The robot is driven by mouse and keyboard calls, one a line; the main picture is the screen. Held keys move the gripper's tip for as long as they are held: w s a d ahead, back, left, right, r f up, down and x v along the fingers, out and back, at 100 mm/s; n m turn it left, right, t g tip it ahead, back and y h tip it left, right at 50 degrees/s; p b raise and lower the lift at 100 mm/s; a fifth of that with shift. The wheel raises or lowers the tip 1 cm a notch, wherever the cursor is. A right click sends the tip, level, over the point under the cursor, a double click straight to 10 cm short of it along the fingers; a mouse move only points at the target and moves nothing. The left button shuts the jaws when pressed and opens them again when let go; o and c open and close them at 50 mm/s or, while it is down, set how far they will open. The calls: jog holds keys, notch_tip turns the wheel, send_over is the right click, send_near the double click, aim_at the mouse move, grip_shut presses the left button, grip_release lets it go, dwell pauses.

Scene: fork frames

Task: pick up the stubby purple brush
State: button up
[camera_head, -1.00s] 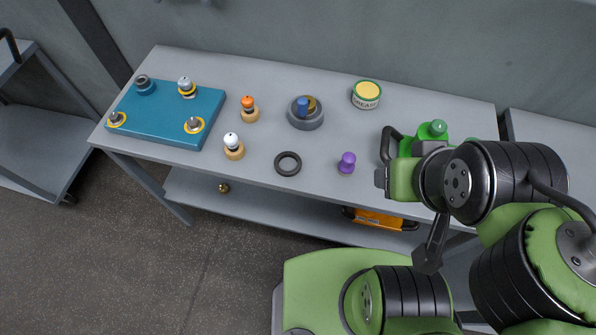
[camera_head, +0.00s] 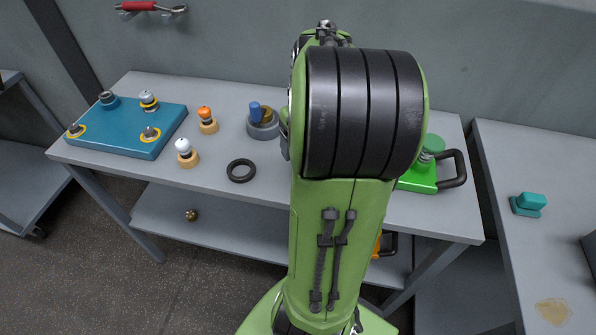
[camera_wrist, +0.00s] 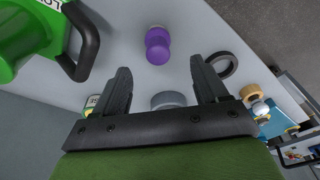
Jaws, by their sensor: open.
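The stubby purple brush (camera_wrist: 158,46) stands on the grey workbench in the wrist view, with a rounded purple top. It lies beyond my open fingertips, roughly between them and apart from them. My gripper (camera_wrist: 160,82) is open and empty, its two dark fingers spread. In the head view my own arm covers the middle of the bench, so the brush and the gripper are hidden there.
The green container with a black handle (camera_head: 419,178) stands right of my arm and close to the gripper's left in the wrist view. A black ring (camera_head: 241,171), a grey round holder (camera_head: 263,124), two knobbed pieces and a blue board (camera_head: 127,128) lie to the left.

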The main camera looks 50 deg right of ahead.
jog(key=f+b, duration=0.1)
jog(key=f, duration=0.2)
jog(key=f+b, duration=0.1)
jog(key=f, duration=0.2)
jog(key=w+f+b, duration=0.1)
jog(key=f+b, duration=0.1)
jog(key=f, duration=0.1)
jog(key=shift+d+f, duration=0.35)
jog(key=shift+d, duration=0.05)
jog(key=shift+r, duration=0.1)
jog(key=c, duration=1.2)
